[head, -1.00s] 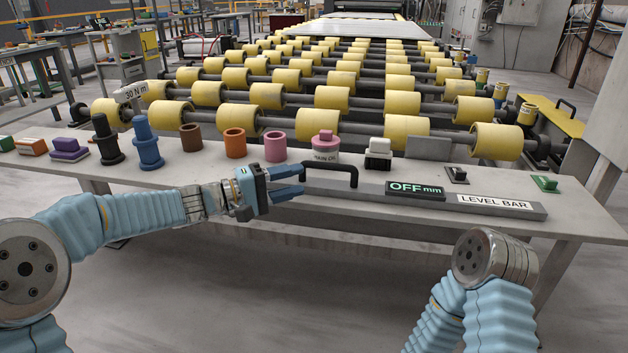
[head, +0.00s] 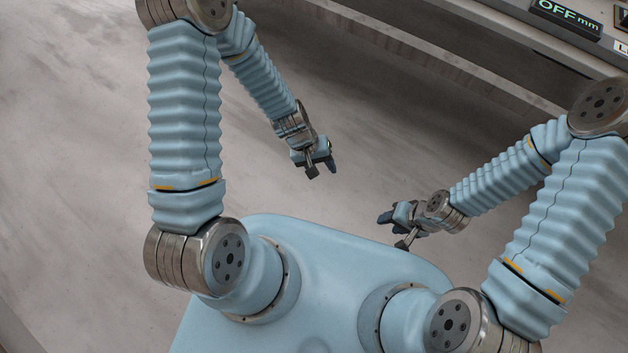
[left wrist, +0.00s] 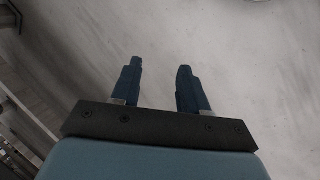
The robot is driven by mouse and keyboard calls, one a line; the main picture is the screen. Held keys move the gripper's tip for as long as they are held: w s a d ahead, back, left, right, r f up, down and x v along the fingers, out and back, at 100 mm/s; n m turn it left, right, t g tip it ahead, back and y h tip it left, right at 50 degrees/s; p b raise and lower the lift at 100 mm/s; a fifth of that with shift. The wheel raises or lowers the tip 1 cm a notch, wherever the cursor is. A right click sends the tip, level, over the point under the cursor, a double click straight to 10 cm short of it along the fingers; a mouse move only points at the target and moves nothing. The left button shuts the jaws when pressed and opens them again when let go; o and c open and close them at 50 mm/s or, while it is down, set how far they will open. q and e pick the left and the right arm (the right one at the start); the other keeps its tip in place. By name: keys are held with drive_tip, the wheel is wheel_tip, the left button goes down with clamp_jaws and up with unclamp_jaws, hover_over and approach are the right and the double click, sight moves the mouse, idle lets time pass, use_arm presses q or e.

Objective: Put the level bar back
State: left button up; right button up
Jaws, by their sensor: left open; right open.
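In the head view the level bar (head: 541,24) shows only in part at the top right, on the table's front edge. Its dark display reads "OFF mm", and the start of its label is cut off by the right picture edge. My left gripper (head: 322,168) hangs over the floor, well away from the bar, open and empty. In the left wrist view its two fingers (left wrist: 158,85) are apart with bare floor between them. My right gripper (head: 392,224) is also over the floor close to my body, open and empty.
Grey floor (head: 80,110) lies open at the left and under both grippers. The rest of the tabletop is out of view.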

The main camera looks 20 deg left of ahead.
use_arm(q)
drive_tip(key=s+f+m, duration=0.2)
drive_tip(key=s+f, duration=0.1)
drive_tip(key=s, duration=0.5)
drive_tip(key=shift+s+d+f, duration=0.2)
drive_tip(key=shift+d+f, duration=0.05)
drive_tip(key=shift+f, duration=0.15)
